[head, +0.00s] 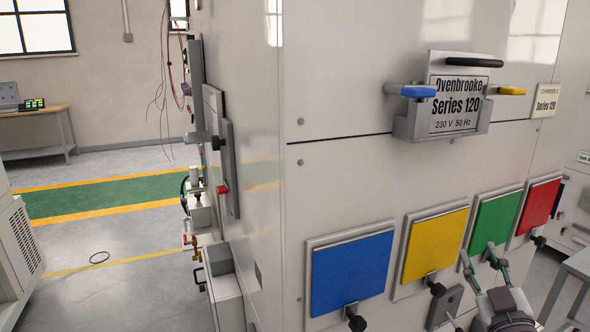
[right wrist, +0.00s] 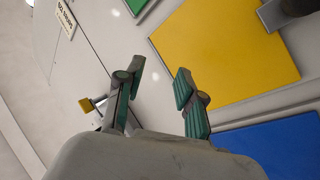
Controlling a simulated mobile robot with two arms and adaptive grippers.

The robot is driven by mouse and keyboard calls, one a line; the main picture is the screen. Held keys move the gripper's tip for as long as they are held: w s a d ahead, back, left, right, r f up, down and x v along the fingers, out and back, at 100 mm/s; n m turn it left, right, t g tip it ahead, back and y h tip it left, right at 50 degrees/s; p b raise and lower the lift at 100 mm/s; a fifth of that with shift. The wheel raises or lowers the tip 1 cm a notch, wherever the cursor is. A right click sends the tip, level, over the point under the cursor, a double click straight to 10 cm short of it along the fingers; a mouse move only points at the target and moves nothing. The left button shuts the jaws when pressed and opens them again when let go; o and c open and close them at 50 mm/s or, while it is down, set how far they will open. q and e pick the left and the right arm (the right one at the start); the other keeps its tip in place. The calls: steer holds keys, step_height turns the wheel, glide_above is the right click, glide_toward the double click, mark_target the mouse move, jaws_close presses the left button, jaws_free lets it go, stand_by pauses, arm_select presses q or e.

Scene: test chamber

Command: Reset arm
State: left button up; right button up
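My right gripper (head: 482,258) shows at the lower right of the head view, in front of the chamber front near the green panel (head: 494,222). In the right wrist view (right wrist: 160,82) its two green-padded fingers are apart with nothing between them. My left gripper is not in view.
The chamber front carries blue (head: 352,272), yellow (head: 435,245) and red (head: 538,206) panels with dark knobs below. Above them sits a nameplate bracket (head: 413,126) with a blue-tipped handle (head: 418,92) and a yellow-tipped one (head: 511,91). Open floor (head: 110,240) lies left.

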steer(key=s+a+f+m+g, duration=0.1)
steer(key=s+f+g, duration=0.25)
steer(key=f, duration=0.45)
steer(key=s+a+f+m+g+h, duration=0.1)
steer(key=s+a+f+m+g, duration=0.2)
steer(key=f, duration=0.4)
steer(key=s+f+g, duration=0.4)
steer(key=s+f, duration=0.1)
steer(key=f, duration=0.3)
steer(key=s+a+f+g+y, duration=0.1)
steer(key=s+a+f+g, duration=0.15)
steer(key=s, duration=0.35)
steer(key=s+a+f+n+g+y, duration=0.1)
steer(key=s+a+f+g, duration=0.1)
steer(key=s+a+f, duration=0.25)
steer(key=s+a+f+g+y, duration=0.1)
steer(key=s+a+f+g, duration=0.15)
steer(key=s, duration=0.35)
step_height(320, 180, down, 26)
steer(key=s+r+g, duration=0.1)
steer(key=s, duration=0.1)
steer(key=s+d+f+g, duration=0.1)
steer(key=s+d+f, duration=0.2)
steer(key=s+f, duration=1.3)
steer(key=shift+s+f+n, duration=0.2)
steer(key=shift+f+n, duration=0.2)
steer(key=shift+f, duration=0.3)
steer(key=shift+g, duration=0.25)
